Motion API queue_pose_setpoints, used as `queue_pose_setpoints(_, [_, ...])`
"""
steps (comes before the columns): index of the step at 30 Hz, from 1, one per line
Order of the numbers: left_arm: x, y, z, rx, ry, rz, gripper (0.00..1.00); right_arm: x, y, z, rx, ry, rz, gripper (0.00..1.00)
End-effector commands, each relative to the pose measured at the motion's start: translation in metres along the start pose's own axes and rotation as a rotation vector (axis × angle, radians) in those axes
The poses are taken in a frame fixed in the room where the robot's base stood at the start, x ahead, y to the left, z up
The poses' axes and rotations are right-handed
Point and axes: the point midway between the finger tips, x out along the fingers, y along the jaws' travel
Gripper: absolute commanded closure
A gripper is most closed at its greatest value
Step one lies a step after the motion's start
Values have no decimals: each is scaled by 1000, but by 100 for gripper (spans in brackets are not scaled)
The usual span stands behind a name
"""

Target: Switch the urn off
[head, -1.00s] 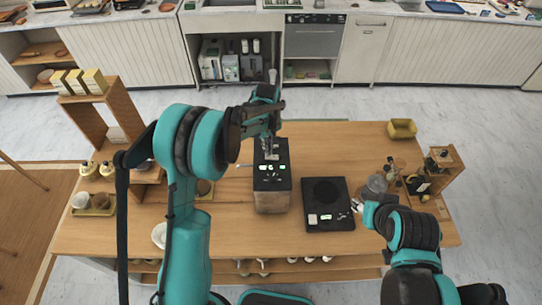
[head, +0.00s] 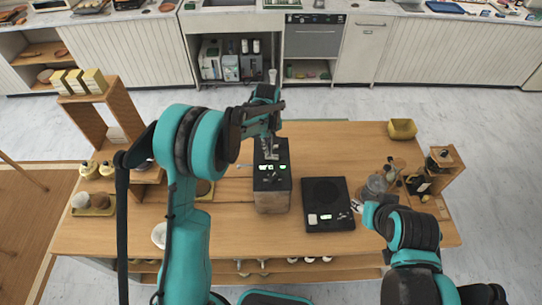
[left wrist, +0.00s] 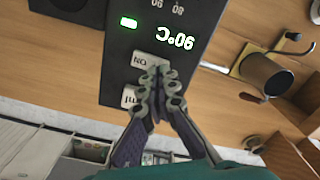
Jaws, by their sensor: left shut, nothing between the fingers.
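The urn (head: 272,193) stands in the middle of the wooden cart, with a black top and lit marks on it. In the left wrist view its black panel (left wrist: 185,15) shows a green 90°C readout (left wrist: 175,38), a lit green lamp (left wrist: 128,22), a pale ON button (left wrist: 142,60) and a second pale button (left wrist: 129,97). My left gripper (head: 270,154) is over the urn's far edge, shut and empty. In the left wrist view its fingertips (left wrist: 158,72) overlap the ON button's edge; I cannot tell whether they touch it.
A black flat scale-like device (head: 327,190) lies right of the urn. A glass vessel (head: 376,184) and small items stand farther right. A grinder with a crank (left wrist: 265,75) shows in the left wrist view. A yellow box (head: 402,129) sits at the far right edge.

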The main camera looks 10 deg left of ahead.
Motion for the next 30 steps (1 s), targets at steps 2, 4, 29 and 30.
queue_pose_setpoints(2, [2, 0, 0, 0, 0, 0, 100, 1, 0, 1, 0, 0, 0, 60])
queue_pose_setpoints(4, [3, 0, 0, 0, 0, 0, 100, 2, 0, 2, 0, 0, 0, 60])
queue_pose_setpoints(29, [16, 0, 0, 0, 0, 0, 100, 11, 0, 8, 0, 0, 0, 60])
queue_pose_setpoints(30, [16, 0, 0, 0, 0, 0, 100, 12, 0, 8, 0, 0, 0, 60])
